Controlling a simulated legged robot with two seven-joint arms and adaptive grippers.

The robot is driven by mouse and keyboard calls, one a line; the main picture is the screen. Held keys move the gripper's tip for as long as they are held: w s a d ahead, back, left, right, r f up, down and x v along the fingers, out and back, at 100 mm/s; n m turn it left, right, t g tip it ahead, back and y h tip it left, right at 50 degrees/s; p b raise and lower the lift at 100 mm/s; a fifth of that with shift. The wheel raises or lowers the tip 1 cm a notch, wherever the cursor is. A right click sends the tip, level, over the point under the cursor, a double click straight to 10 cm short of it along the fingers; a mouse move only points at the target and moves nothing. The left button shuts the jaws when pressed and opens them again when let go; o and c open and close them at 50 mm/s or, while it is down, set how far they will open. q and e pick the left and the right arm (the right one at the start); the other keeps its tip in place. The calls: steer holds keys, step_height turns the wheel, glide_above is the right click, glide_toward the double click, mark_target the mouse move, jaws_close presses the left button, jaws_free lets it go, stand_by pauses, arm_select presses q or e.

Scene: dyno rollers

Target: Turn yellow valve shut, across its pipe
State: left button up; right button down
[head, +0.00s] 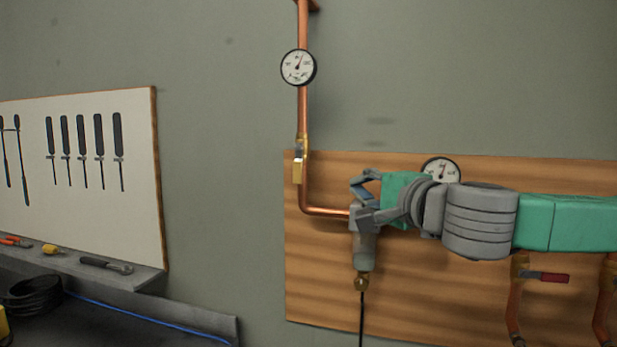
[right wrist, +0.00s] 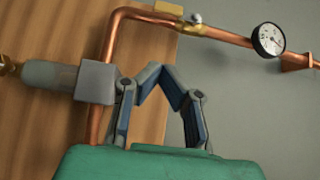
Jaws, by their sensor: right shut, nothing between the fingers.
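The yellow valve (head: 298,168) sits on the vertical copper pipe (head: 303,110) at the left edge of the wooden board. Its yellow handle points down along the pipe. In the right wrist view the valve (right wrist: 190,22) is at the top, with its handle lying along the pipe. My right gripper (head: 358,186) is right of and slightly below the valve, clear of it. In the right wrist view its fingertips (right wrist: 162,76) come together with nothing between them. My left gripper is out of view.
A grey cylindrical fitting (head: 366,245) hangs close by my right gripper; I cannot tell whether they touch. A gauge (head: 298,67) is on the pipe above the valve; another gauge (head: 441,172) is behind my arm. A red-handled valve (head: 545,277) is lower right.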

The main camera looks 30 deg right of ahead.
steer(key=p, duration=0.3)
glide_toward(298, 164)
steer(key=w+d+f, duration=0.3)
steer(key=w+d, duration=0.2)
steer(key=w+a, duration=0.2)
steer(key=a, duration=0.1)
steer(key=shift+w+r, duration=0.25)
steer(key=shift+r, duration=0.1)
steer(key=shift+d, duration=0.1)
